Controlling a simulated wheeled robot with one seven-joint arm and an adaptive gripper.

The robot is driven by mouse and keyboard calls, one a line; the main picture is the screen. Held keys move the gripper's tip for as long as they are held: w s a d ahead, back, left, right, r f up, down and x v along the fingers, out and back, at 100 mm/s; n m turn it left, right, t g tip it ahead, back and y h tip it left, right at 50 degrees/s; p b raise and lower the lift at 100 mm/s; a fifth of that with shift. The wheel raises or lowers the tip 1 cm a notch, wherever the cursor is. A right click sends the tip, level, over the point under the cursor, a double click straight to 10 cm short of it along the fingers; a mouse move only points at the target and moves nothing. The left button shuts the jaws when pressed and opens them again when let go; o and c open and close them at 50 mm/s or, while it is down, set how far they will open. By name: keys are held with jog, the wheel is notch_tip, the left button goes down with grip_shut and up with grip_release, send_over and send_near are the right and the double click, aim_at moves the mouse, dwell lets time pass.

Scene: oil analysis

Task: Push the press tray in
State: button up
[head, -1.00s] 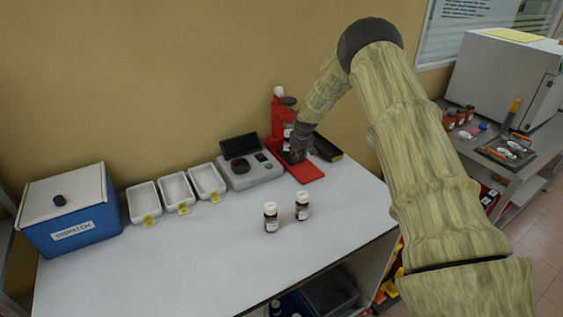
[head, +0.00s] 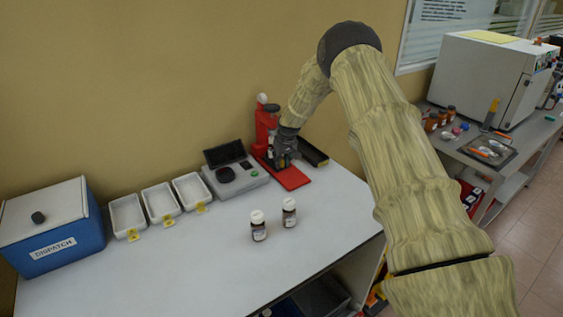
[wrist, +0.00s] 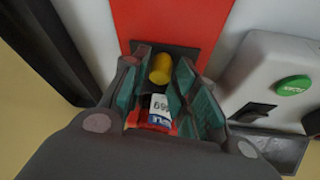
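The red press (head: 264,128) stands at the back of the white bench against the wall. Its flat red tray (head: 294,180) extends forward from it; the red surface also fills the top middle of the wrist view (wrist: 170,22). My gripper (head: 283,162) is low at the press, over the inner end of the red tray. In the wrist view, its fingers (wrist: 163,70) are apart on either side of a small bottle with a yellow cap (wrist: 160,69) and a white-blue label. The fingers look open around it; contact is hard to judge. My gripper hides part of the press.
A grey device with a green button (head: 237,180) stands close left of the press. A dark tray (head: 313,156) lies close right. Two brown bottles (head: 258,227) (head: 289,213) stand on the front bench. White trays (head: 127,214) and a blue dispatch box (head: 70,246) are left.

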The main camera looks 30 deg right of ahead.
jog(key=v, duration=1.1)
jog(key=shift+r, duration=0.15)
